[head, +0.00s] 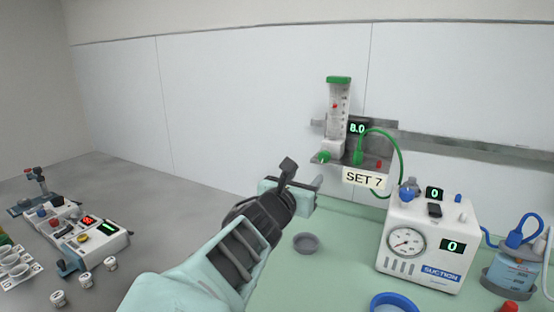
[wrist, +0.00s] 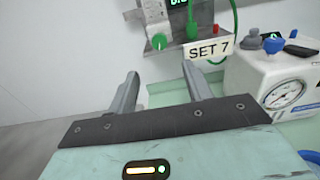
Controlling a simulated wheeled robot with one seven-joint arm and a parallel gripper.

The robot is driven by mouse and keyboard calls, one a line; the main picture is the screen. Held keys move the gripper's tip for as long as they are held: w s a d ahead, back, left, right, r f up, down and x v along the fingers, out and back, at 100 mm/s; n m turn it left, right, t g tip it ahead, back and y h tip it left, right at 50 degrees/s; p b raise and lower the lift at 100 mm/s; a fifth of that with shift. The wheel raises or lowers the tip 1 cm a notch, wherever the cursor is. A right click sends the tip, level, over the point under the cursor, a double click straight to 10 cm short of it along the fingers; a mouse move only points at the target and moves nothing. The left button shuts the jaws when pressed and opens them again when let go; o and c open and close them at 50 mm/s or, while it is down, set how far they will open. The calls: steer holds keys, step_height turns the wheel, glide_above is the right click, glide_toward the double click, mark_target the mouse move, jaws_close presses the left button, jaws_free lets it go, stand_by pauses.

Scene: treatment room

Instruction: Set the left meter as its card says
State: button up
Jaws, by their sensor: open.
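The meter (head: 338,112) is a clear upright tube with a green cap on the back wall, with a small red mark inside. Its green knob (head: 323,157) sits at the lower left, and it also shows in the wrist view (wrist: 159,41). The display (head: 357,128) beside the tube reads 8.0. The card (head: 364,179) below reads SET 7. My gripper (head: 303,174) is open and empty, in front of and below the knob, apart from it. In the wrist view its two fingers (wrist: 160,88) point toward the wall, with the knob beyond and between them.
A white suction unit (head: 428,245) with a round gauge and displays reading 0 stands right of the card. A green hose (head: 399,150) arcs from the meter. A small grey dish (head: 306,243) lies on the green table. Devices and cups (head: 90,240) stand far left.

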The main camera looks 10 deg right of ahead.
mark_target(323, 157)
steer(key=p+x, duration=0.3)
steer(key=x, duration=1.4)
steer(key=shift+w+p, duration=0.15)
steer(key=shift+p, duration=0.25)
steer(key=shift+c, duration=0.3)
